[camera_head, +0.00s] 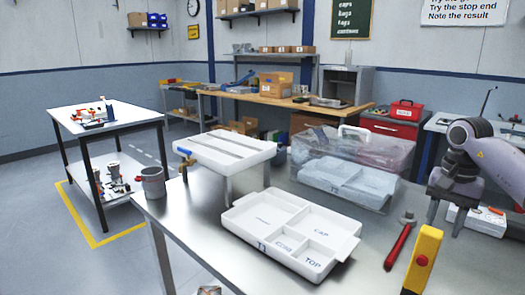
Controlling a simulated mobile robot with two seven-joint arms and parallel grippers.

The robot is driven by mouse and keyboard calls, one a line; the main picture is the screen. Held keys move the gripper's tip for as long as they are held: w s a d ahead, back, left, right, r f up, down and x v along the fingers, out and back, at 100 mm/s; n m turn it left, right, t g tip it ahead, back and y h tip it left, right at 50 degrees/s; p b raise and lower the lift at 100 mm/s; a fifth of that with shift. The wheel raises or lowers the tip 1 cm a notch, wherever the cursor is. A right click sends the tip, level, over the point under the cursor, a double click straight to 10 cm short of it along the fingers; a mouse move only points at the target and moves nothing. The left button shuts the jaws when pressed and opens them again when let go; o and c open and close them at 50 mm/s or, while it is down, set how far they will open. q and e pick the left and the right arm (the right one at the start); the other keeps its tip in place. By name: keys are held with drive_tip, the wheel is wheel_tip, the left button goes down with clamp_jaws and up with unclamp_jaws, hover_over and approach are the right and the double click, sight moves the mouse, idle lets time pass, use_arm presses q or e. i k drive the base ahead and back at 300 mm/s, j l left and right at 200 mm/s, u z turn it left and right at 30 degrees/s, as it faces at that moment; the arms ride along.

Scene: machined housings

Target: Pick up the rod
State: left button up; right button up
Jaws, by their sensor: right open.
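I cannot make out a plain rod for certain. A red-handled tool with a grey metal head (400,241) lies on the steel table at the right; it is the most rod-like thing there. My right gripper (446,212) hangs above the table behind and to the right of this tool, pointing down. Its two fingers are apart with nothing between them. My left gripper is not in view.
A white compartment tray (258,245) lies in front, with a white slotted stand (226,145) behind it.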

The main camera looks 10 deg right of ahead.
sight(389, 264)
drive_tip(key=k, duration=1.15)
